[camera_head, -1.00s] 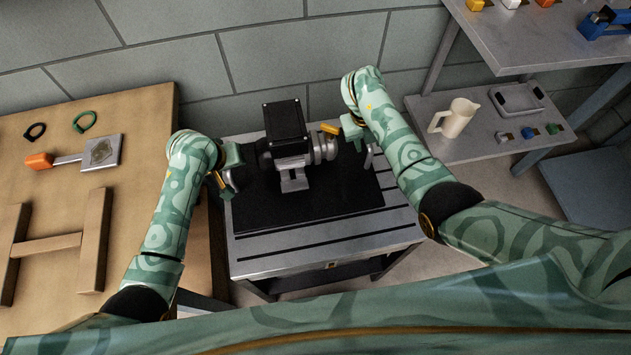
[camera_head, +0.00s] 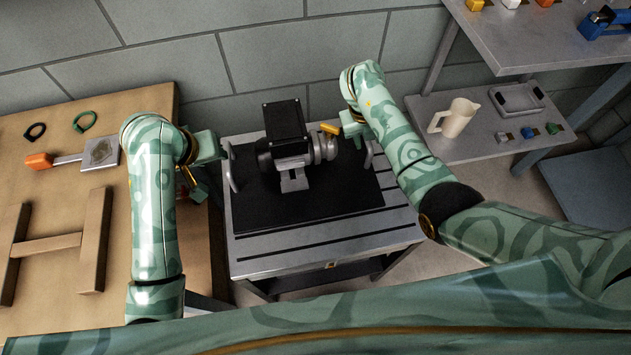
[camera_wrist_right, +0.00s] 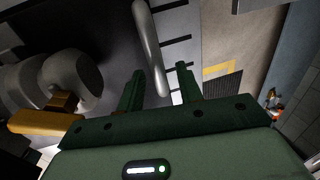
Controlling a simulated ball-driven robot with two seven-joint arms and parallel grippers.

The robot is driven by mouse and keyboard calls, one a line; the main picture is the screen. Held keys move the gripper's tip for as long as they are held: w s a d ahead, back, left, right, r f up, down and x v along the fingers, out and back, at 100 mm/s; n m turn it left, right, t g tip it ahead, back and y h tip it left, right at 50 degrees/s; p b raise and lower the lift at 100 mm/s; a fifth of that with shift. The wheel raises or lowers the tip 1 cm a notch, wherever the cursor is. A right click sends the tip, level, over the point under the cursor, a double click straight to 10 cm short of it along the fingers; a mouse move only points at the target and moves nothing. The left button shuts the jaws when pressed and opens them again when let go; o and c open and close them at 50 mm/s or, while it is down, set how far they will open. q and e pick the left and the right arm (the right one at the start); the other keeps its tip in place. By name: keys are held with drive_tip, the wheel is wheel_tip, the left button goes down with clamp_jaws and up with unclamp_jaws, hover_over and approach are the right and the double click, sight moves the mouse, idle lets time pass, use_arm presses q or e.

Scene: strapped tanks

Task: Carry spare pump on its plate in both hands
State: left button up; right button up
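The spare pump (camera_head: 286,140), a dark motor with a grey pump end, stands on a black plate (camera_head: 310,205). The plate lies on the grey slotted cart. It has a grey left handle (camera_head: 232,168) and a right handle (camera_head: 369,154). My right gripper (camera_head: 358,139) is at the right handle. In the right wrist view its green fingers (camera_wrist_right: 160,85) are apart, with the handle (camera_wrist_right: 150,50) reaching down between them, not clamped. My left gripper (camera_head: 216,148) is beside the left handle, at the cart's left edge. Its fingers are too unclear to tell their opening.
A wooden table (camera_head: 60,215) with a wooden frame and an orange-handled tool is close on the left. A shelf unit with a white jug (camera_head: 455,118) and a tray (camera_head: 517,98) stands right. A block wall (camera_head: 260,60) is behind the cart (camera_head: 325,245).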

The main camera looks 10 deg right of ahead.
wheel_tip(320, 180, up, 10)
drive_tip(key=a, duration=0.2)
drive_tip(key=shift+r, duration=0.2)
idle(0.3)
